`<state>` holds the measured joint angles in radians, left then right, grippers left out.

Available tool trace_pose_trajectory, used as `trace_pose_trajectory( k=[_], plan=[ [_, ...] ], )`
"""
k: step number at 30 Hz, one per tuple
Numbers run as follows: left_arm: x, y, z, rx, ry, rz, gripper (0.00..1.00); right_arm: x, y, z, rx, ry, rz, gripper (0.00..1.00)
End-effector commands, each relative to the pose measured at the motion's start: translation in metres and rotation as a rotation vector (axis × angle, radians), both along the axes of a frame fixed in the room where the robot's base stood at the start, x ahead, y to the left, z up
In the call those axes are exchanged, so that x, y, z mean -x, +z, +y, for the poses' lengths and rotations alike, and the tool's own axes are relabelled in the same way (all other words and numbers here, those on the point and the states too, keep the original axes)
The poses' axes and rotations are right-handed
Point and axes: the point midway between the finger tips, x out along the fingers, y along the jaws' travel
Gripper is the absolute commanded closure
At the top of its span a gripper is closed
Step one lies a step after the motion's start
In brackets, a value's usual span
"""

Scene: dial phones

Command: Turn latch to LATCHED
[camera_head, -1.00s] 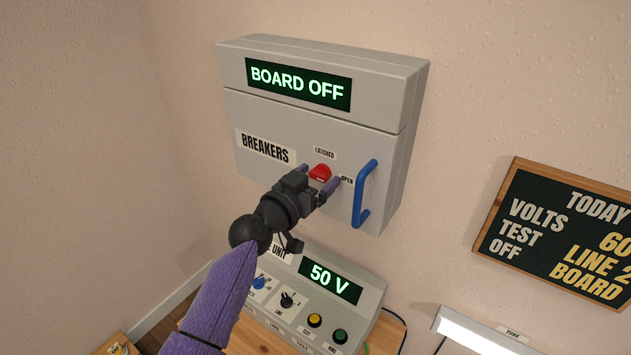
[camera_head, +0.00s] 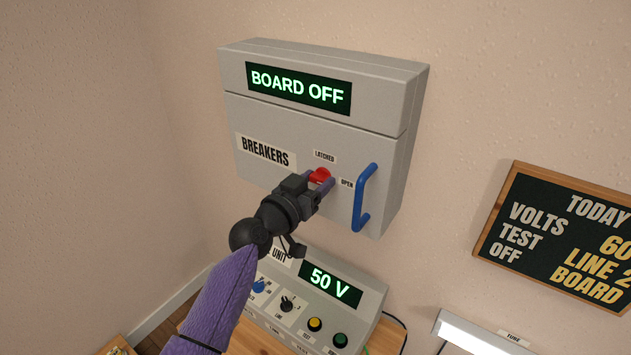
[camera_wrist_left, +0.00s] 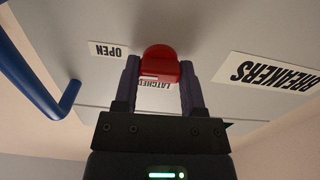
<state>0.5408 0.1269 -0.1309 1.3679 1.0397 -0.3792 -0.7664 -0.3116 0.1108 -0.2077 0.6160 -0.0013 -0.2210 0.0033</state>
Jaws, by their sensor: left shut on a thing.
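The red latch knob (camera_head: 320,175) is on the front of the grey breaker box (camera_head: 230,125), between the LATCHED label (camera_head: 325,156) above it and the OPEN label (camera_head: 347,183) to its right. My left gripper (camera_head: 319,183) is shut on the red knob, with one finger on each side. In the left wrist view the red knob (camera_wrist_left: 160,64) sits between the two fingertips, and the picture is upside down. A white mark shows on the knob there, on the side near the partly hidden LATCHED label (camera_wrist_left: 155,84). My right gripper is not in view.
A blue handle (camera_head: 364,197) stands out from the box just right of my gripper. The box display (camera_head: 298,87) reads BOARD OFF. Below is a grey unit (camera_head: 368,305) showing 50 V, with knobs and buttons. A chalkboard (camera_head: 560,235) hangs at the right.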

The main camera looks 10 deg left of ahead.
Motion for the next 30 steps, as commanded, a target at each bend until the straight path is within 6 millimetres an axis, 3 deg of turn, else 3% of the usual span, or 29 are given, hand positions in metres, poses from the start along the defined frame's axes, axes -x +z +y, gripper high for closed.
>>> trace_pose_trajectory(
  k=[15,30],
  plan=[
    [0.0,0.0,0.0,0.396,0.0,0.164,1.0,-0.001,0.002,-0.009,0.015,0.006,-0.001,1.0],
    [0.0,0.0,0.0,0.835,0.001,0.345,1.0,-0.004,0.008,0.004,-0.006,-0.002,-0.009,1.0]
  ],
)
